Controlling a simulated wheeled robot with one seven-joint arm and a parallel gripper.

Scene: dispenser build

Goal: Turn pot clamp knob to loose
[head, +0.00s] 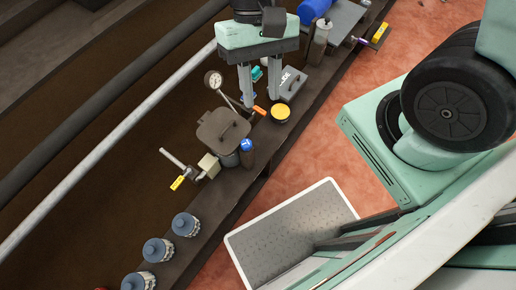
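A dark pot (222,130) with a flat lid and a handle stands on the narrow bench. A round gauge (213,80) and a thin lever with an orange end (259,111) are beside it. A dark cylinder with a blue top (247,146) stands at its lower right. I cannot tell which of these small parts is the clamp knob. My gripper (261,88) points down above the bench, above and to the right of the pot in the picture. Its two fingers are apart, with a gap between them. Its fingertips partly cover small blue and teal parts behind.
A grey box with a handle (290,84), a yellow-topped tin (280,114) and a bottle (319,42) stand near my gripper. Several blue-capped jars (186,224) line the lower bench.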

